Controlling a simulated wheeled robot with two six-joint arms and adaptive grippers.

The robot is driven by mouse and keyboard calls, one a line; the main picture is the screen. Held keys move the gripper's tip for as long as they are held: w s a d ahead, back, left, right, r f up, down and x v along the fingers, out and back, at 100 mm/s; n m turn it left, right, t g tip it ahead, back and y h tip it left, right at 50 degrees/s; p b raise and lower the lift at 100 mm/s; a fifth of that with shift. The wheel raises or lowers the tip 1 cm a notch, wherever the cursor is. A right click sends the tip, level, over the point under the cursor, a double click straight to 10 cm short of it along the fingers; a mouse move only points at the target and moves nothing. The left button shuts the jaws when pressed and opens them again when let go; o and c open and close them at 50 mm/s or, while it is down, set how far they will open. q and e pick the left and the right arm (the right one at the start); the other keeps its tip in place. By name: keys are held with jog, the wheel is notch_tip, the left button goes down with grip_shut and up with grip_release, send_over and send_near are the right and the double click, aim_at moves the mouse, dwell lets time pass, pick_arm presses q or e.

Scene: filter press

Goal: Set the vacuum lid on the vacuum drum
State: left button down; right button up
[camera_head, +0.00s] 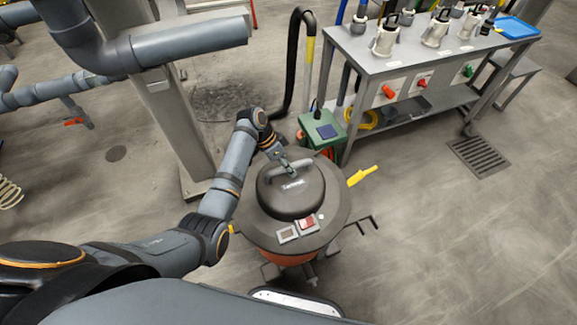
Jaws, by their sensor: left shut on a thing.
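The vacuum lid (290,201) is a dark grey round cap with a domed top, a grey handle and a small panel with a red switch on its near rim. My left gripper (283,161) is at the handle, shut on it. Below the lid, the orange side of the vacuum drum (290,259) shows at the near edge. The lid hides the drum's top, and I cannot tell whether the two touch all round. Yellow latches stick out at the right and left. My right gripper is not in view.
A steel bench (372,62) with metal fittings and a blue tray (515,27) stands at the back right. A green box (322,130) and black hose (291,70) are behind the lid. Grey pipes (190,45) and a steel post (178,120) stand left.

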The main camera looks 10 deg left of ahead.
pick_arm(q)
jog(key=shift+w+a+r, duration=0.15)
jog(key=shift+w, duration=0.25)
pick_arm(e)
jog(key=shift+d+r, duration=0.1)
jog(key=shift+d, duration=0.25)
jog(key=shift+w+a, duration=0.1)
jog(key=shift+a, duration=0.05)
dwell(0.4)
pick_arm(q)
jog(key=shift+f+b, duration=0.3)
jog(key=shift+f, duration=0.3)
jog(key=shift+f+b, duration=0.5)
jog(key=shift+f, duration=0.45)
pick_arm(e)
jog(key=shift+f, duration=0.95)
pick_arm(q)
jog(key=c, duration=1.1)
grip_release()
jog(key=shift+s, duration=0.1)
jog(key=shift+s+f, duration=0.1)
jog(key=shift+f, duration=0.05)
jog(key=v, duration=1.2)
